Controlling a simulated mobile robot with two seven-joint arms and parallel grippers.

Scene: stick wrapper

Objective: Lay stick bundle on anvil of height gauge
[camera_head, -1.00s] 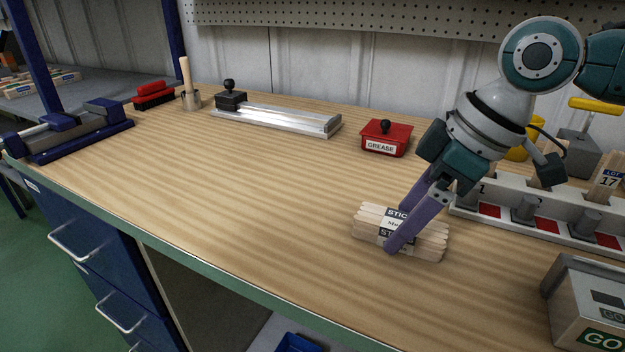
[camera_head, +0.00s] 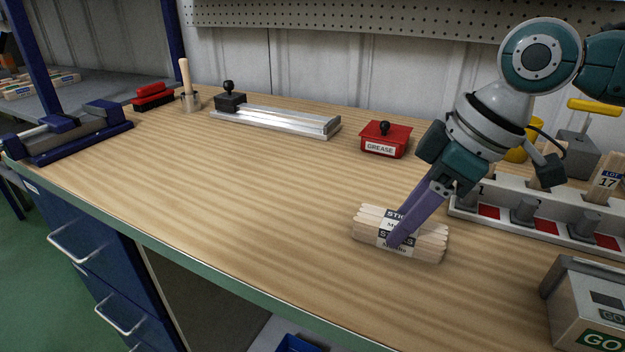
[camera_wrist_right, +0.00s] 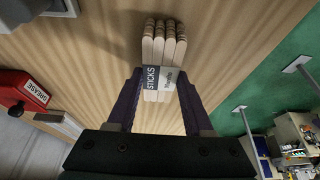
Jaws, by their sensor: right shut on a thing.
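The stick bundle (camera_head: 428,240) is several pale flat sticks in a printed paper band. It lies on the bench right of the middle, and I cannot tell whether it is lifted at all. My right gripper (camera_head: 398,238) reaches down with purple fingers and is shut on the bundle around its band. In the right wrist view the bundle (camera_wrist_right: 163,45) sits between the fingers (camera_wrist_right: 159,85), its label reading STICKS. I cannot identify a height gauge for certain. A grey box marked GO (camera_head: 590,310) stands at the lower right. My left gripper is not in view.
A white rack with red patches and grey posts (camera_head: 545,213) stands right of the bundle. A red GREASE box (camera_head: 386,138) and a long metal plate with a black knobbed block (camera_head: 280,119) are behind. A blue vise (camera_head: 75,130) is at left. The middle bench (camera_head: 230,185) is clear.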

